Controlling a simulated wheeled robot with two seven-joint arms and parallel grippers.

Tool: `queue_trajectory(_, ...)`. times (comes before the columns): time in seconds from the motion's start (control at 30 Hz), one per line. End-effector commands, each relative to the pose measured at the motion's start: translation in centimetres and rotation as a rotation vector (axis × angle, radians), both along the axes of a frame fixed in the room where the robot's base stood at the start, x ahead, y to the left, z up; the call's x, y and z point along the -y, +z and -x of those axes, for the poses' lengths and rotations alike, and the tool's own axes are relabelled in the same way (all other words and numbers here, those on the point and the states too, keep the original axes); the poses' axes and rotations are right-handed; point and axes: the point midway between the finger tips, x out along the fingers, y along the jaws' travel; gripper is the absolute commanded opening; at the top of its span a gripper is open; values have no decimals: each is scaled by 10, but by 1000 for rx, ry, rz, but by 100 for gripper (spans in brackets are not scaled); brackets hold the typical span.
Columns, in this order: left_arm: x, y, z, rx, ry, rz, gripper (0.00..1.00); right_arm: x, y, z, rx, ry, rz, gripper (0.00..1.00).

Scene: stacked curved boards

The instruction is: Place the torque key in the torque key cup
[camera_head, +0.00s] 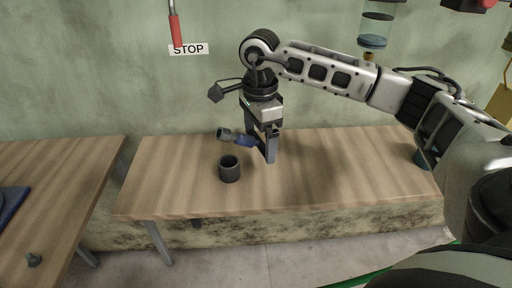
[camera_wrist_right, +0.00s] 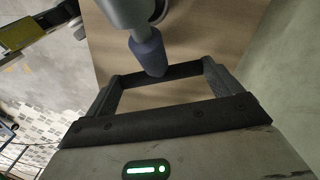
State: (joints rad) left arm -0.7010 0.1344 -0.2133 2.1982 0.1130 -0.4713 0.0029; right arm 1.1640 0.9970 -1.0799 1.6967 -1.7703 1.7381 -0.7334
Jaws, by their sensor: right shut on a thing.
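The torque key (camera_head: 240,140), with a grey head and a blue handle, is held tilted, almost level, above the table. My right gripper (camera_head: 263,152) is shut on its blue end, and the grey head points left. In the right wrist view the key's blue part (camera_wrist_right: 147,52) reaches the gripper fingers (camera_wrist_right: 162,78). The key is apart from the cup. My left gripper is not in view.
The wooden table (camera_head: 330,170) is mostly clear around the cup. A dark teal item (camera_head: 424,159) stands at its right end, partly behind my arm. A second wooden table (camera_head: 70,165) at left holds a blue item (camera_head: 10,205). A wall with a STOP sign (camera_head: 188,49) stands behind.

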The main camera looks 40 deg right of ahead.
Motion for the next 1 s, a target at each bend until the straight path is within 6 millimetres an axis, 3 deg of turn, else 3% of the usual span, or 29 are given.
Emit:
queue_trajectory(0.33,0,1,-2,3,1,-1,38,10,-32,-23,-2,-2,0,65)
queue_trajectory(0.5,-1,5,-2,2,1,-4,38,10,-52,-22,-1,1,0,65)
queue_trajectory(0.73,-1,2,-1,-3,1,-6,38,10,-56,-23,2,1,-1,65)
queue_trajectory(0.77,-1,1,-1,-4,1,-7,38,10,-56,-23,1,1,-1,93)
queue_trajectory(0.8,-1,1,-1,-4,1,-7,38,10,-56,-23,1,1,-1,100)
queue_trajectory(1.0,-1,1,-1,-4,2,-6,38,10,-57,-22,1,1,-1,100)
